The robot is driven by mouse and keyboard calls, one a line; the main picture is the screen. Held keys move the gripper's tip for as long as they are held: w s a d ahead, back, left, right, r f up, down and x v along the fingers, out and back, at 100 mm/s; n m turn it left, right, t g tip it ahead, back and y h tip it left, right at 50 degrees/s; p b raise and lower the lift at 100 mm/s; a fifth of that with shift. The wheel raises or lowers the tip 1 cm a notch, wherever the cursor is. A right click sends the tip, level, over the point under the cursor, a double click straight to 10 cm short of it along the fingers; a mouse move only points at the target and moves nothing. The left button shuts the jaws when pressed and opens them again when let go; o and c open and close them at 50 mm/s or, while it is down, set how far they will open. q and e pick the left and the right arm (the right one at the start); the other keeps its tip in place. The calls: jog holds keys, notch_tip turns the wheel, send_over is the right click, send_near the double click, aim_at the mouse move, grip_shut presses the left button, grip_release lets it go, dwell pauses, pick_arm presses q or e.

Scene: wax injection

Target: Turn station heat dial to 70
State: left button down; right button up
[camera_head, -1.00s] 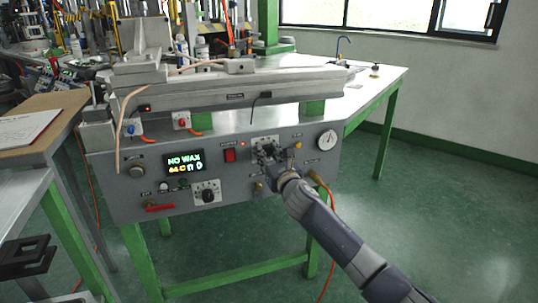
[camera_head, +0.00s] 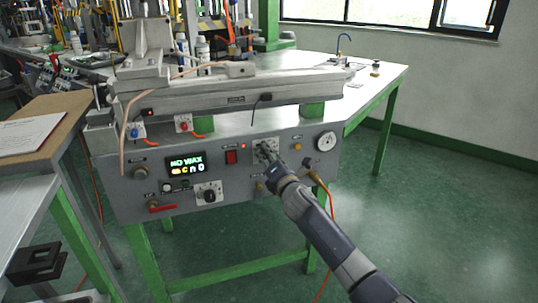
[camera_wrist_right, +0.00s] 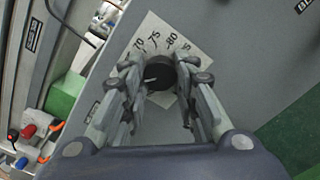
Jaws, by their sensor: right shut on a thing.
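The wax station (camera_head: 120,190) has a grey front panel. The heat dial (camera_wrist_right: 160,72) is a black round knob on a white scale plate (camera_wrist_right: 143,40); 70, 75, 80 and one more number can be read in the right wrist view. A pale mark lies on the knob's left side, below the 70; the exact setting cannot be told. My right gripper (camera_wrist_right: 158,82) is shut on the heat dial, with a finger on each side. My left gripper is out of view.
A red switch (camera_head: 231,157), a second black dial (camera_head: 208,194) and a pressure gauge (camera_head: 326,141) share the panel. An orange hose (camera_head: 331,205) hangs beside my right arm. The floor at right is clear.

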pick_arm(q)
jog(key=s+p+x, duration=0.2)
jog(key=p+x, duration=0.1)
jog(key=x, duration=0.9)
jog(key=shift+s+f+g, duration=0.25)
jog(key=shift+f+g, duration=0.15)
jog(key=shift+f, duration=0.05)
pick_arm(e)
jog(key=shift+m, duration=6.6)
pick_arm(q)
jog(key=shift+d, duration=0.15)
pick_arm(e)
jog(key=o, duration=1.1)
jog(key=shift+r, duration=0.1)
jog(key=shift+c, duration=0.2)
jog(key=shift+s, duration=0.1)
jog(key=v, duration=1.2)
